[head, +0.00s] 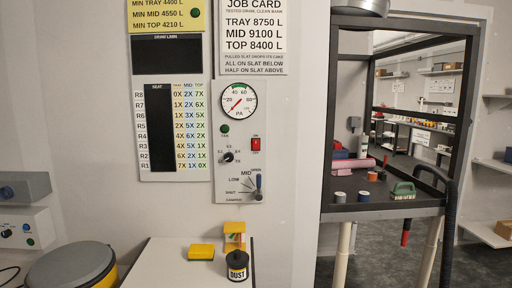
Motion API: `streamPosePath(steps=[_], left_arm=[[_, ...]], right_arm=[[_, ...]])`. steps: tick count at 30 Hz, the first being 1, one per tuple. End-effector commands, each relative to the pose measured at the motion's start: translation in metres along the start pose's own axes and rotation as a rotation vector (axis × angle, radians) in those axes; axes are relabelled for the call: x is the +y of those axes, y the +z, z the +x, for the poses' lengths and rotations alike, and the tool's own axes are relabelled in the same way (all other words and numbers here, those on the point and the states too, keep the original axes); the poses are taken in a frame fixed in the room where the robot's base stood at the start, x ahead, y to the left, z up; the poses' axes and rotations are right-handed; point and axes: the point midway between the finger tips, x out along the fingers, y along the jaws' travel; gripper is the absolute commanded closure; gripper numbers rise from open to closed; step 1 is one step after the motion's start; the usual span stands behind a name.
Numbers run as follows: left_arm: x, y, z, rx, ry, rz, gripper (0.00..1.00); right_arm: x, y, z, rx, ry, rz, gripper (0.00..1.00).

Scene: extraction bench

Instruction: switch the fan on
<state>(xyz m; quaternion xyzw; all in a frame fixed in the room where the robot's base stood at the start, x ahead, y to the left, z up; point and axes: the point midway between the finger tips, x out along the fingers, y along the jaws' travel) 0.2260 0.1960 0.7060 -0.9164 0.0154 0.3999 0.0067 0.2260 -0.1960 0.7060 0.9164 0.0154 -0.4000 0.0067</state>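A grey control panel (240,170) hangs on the wall near the middle of the head view. A red rocker switch (256,145) sits on its right side, with small red labels above and below it. I cannot tell which way the rocker is tipped. A dark green round lamp (224,129), labelled in tiny print, is to its left and looks unlit. A round PA gauge (238,100) is above. Neither of my grippers is in view.
A white table (165,265) stands below the panel with a yellow block (201,252), a yellow holder (234,234) and a black DUST tin (237,265). A black-framed booth (385,212) with a dark hose (448,220) is at right. A grey-lidded drum (70,267) is lower left.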

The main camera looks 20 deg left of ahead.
Motion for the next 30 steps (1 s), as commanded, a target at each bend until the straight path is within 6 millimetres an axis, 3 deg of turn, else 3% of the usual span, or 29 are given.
streamPosePath(steps=[24,30], left_arm=[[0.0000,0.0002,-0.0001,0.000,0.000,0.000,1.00],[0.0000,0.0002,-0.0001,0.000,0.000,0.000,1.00]], right_arm=[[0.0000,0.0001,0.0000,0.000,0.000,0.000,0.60],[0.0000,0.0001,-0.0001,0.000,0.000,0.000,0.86]])
